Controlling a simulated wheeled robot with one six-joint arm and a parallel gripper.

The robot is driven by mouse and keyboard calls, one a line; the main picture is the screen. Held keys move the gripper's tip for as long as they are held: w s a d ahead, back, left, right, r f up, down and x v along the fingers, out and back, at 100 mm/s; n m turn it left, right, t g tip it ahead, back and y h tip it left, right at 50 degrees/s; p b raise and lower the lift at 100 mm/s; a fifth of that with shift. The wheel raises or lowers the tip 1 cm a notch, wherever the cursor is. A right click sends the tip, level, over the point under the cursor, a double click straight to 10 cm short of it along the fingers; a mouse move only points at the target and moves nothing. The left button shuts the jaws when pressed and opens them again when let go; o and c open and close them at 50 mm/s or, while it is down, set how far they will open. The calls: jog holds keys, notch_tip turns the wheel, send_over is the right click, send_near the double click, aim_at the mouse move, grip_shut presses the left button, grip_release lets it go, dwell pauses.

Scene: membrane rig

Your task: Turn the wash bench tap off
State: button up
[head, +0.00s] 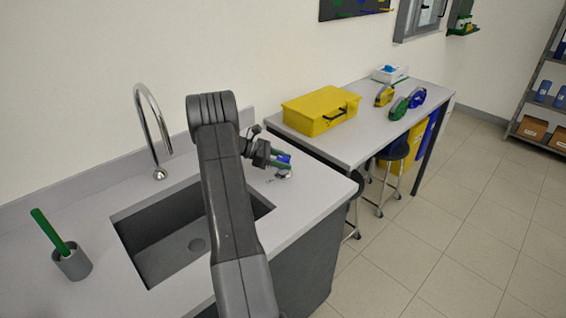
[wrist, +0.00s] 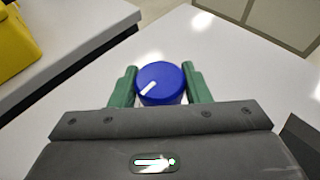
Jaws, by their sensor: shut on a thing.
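The wash bench (head: 325,192) has a sink (head: 165,262) and a tall chrome gooseneck spout (head: 142,112) behind it. The blue tap knob (wrist: 160,82) is round, with a white mark running slantwise across its top. In the head view the knob (head: 284,158) is small, at the bench's right part, with bright metal below it. My gripper (head: 279,161) is at the knob, its green fingers on either side of it and shut on it. Whether water runs from the spout cannot be told.
A green-handled tool stands in a grey cup (head: 73,264) left of the sink. A side table (head: 368,133) at the right holds a yellow case (head: 320,111), tape-like coloured items and a white box. Stools stand below. The floor at right is clear.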

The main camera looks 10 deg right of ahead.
jog(key=shift+m+g, duration=0.3)
jog(key=shift+g, duration=0.1)
jog(key=o, duration=1)
jog(key=b+v, duration=0.1)
jog(key=v, duration=0.5)
jog(key=shift+w+a+b, duration=0.1)
jog(key=shift+b, duration=0.25)
jog(key=shift+w+a+r, duration=0.1)
jog(key=shift+a+r, duration=0.25)
jog(key=shift+a, duration=0.25)
jog(key=p+x, duration=0.1)
jog(key=x, duration=0.6)
jog(key=shift+d+p, duration=0.35)
jog(key=shift+p, duration=0.05)
jog(key=shift+a+f+n+t, duration=0.1)
jog(key=shift+n+t, duration=0.5)
jog(key=shift+t, duration=0.1)
